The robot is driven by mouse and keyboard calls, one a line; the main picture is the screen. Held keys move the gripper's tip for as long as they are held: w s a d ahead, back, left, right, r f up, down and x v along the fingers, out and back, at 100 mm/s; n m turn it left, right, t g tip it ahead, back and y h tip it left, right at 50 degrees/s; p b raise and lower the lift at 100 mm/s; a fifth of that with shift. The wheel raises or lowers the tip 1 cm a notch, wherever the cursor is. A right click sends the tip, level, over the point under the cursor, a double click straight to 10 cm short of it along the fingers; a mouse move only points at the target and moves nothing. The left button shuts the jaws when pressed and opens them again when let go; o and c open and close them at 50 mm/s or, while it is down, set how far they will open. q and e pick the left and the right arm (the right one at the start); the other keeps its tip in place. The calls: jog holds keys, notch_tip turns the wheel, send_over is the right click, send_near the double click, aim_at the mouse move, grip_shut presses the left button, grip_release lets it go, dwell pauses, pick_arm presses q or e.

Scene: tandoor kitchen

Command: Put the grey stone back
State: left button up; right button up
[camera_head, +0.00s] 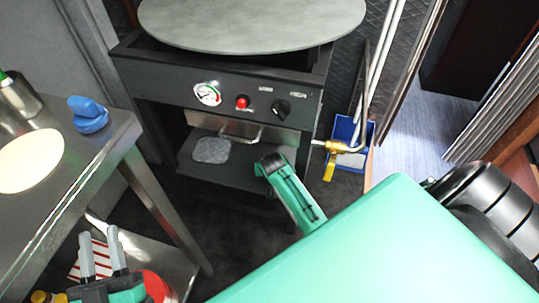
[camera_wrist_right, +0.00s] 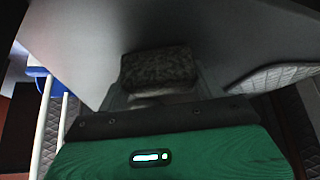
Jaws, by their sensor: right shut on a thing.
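The grey stone (camera_wrist_right: 160,68) is a speckled dark block in the right wrist view, directly in front of my right gripper (camera_wrist_right: 158,92). My right gripper is shut on it; its fingers are mostly hidden. In the head view the green body of my right arm reaches down before the oven's lower shelf (camera_head: 240,177), and the stone cannot be seen there. A grey quilted pad (camera_head: 212,150) lies flat on that shelf; it also shows in the right wrist view (camera_wrist_right: 272,77), to the right of the stone and apart from it. My left gripper (camera_head: 99,240) is at bottom left, empty, its two grey fingers apart.
The black oven (camera_head: 150,70) with gauge and knobs carries a round grey plate (camera_head: 250,22). A steel table (camera_head: 75,165) with a blue object (camera_head: 88,114) is at left.

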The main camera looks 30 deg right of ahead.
jog(key=o, duration=0.9)
jog(key=shift+f, duration=0.1)
jog(key=shift+o, duration=0.2)
